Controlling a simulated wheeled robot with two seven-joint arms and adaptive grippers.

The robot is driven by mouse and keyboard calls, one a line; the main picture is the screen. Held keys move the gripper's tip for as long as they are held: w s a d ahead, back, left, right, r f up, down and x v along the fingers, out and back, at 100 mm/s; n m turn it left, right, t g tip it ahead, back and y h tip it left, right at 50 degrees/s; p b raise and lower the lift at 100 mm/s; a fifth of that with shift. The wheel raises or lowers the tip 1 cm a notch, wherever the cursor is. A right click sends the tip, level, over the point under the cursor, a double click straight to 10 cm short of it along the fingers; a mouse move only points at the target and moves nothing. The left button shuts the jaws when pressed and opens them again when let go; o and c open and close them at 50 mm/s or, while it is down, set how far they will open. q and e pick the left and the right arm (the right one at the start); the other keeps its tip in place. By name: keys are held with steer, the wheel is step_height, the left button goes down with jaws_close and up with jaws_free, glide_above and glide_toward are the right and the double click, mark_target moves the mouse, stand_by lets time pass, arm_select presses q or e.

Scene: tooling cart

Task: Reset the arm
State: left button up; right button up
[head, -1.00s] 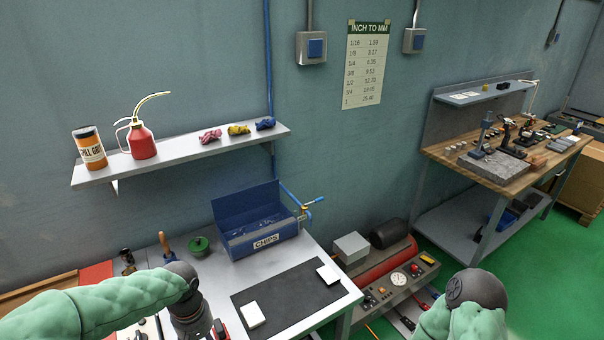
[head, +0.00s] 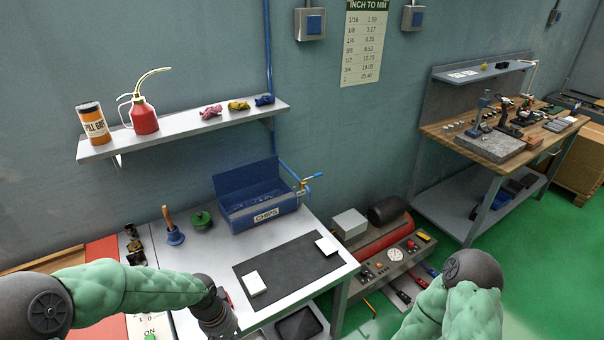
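My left arm comes in from the left in a green padded sleeve and bends down over the left part of the grey table (head: 185,265). Its dark wrist shows at the bottom, left of the black mat (head: 290,268). The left gripper's fingers are not visible. My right arm, also in a green sleeve with a dark elbow joint, shows at the bottom right, in front of the cart's right side. The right gripper is out of the picture.
A blue CHIPS bin (head: 255,200), a green-topped item (head: 202,220) and a blue-based brush (head: 174,228) stand on the table. White blocks (head: 254,283) lie on the mat. A red compressor (head: 385,250) is right of the table. A wall shelf (head: 180,132) hangs above.

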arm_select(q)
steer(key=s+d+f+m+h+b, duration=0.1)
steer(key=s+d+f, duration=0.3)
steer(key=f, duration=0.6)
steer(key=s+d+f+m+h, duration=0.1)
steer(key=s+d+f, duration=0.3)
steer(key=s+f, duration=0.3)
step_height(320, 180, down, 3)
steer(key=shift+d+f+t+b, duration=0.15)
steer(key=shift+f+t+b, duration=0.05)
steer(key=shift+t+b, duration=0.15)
